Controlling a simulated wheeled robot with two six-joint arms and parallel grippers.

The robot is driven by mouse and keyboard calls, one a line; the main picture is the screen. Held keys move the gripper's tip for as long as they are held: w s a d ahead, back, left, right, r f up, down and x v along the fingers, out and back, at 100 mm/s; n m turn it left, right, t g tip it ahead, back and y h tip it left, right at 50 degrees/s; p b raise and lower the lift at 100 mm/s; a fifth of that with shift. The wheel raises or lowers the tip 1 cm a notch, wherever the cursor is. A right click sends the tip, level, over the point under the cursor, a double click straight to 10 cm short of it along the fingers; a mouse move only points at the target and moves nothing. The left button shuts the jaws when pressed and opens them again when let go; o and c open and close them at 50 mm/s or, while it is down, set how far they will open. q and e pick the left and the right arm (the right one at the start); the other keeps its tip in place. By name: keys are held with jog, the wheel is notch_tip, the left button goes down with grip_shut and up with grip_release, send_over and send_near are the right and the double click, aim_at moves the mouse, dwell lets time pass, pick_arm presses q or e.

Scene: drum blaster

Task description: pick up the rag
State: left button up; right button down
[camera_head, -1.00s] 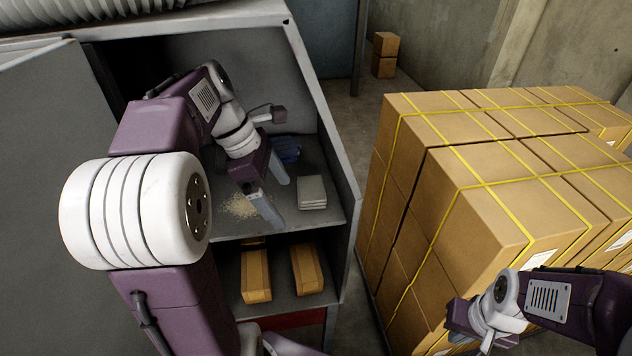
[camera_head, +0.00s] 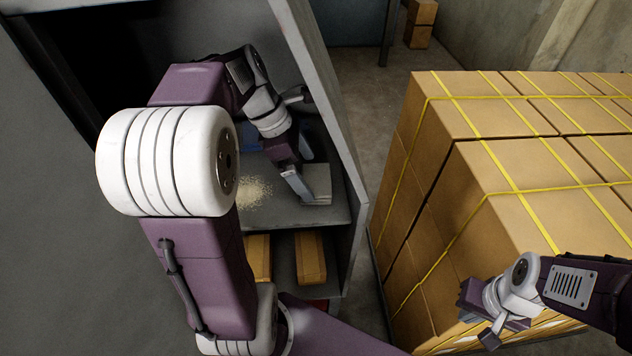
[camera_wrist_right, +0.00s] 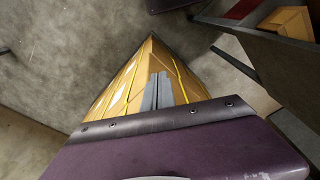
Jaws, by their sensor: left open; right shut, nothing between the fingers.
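The rag appears to be the pale grey folded cloth (camera_head: 319,184) on the upper shelf (camera_head: 285,215) of the grey cabinet, near its right side. My left gripper (camera_head: 306,177) is open above the rag's left part, with its near finger covering some of it. Whether the fingers touch the rag cannot be told. My right gripper (camera_head: 490,338) is shut and empty, in front of the strapped boxes at the lower right. Its closed fingers also show in the right wrist view (camera_wrist_right: 158,88).
Pale granules (camera_head: 253,191) lie spilled left of the rag. A blue item (camera_head: 250,143) behind is mostly hidden by my arm. The cabinet's right wall (camera_head: 322,90) stands close beside the gripper. Tan blocks (camera_head: 310,258) sit on the lower shelf. Strapped cartons (camera_head: 500,170) fill the right.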

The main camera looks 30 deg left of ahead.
pick_arm(q)
jog(key=shift+s+d+f, duration=0.2)
jog(key=shift+d+f, duration=0.05)
jog(key=shift+f, duration=0.25)
jog(key=shift+s+d+f, duration=0.2)
jog(key=shift+f, duration=0.3)
jog(key=shift+w+f, duration=0.15)
jog(key=shift+w, duration=0.5)
jog(key=c, duration=0.9)
jog(key=shift+s, duration=0.2)
jog(key=shift+c, duration=0.9)
jog(key=shift+s, duration=0.15)
pick_arm(e)
jog(key=shift+s, duration=0.25)
jog(key=shift+d, duration=0.1)
